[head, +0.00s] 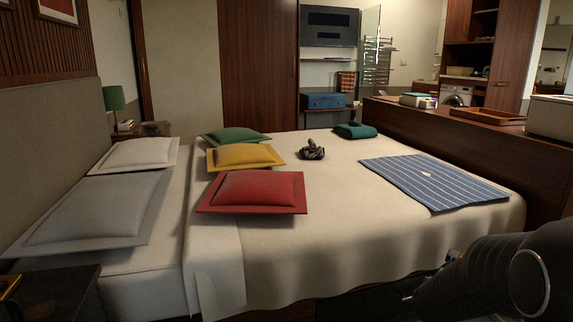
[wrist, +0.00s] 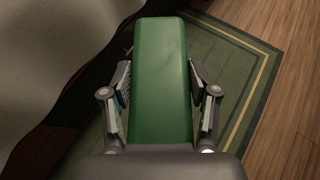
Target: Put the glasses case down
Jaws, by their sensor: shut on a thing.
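The green glasses case (wrist: 160,75) is long and smooth and fills the middle of the wrist view. My gripper (wrist: 160,88) is shut on it, with one finger pressed on each long side. The near end of the case is hidden by the gripper's body. In the wrist view the case is over the floor beside the bed. In the head view my arm shows at the lower right; the fingertips and the case cannot be made out there.
The bed (head: 340,230) has a red cushion (head: 255,190), a yellow cushion (head: 245,157), a striped blue cloth (head: 430,180), a dark small object (head: 311,150) and a teal folded item (head: 357,131). A wooden counter (head: 460,125) stands behind. A green rug (wrist: 235,75) lies on the wooden floor.

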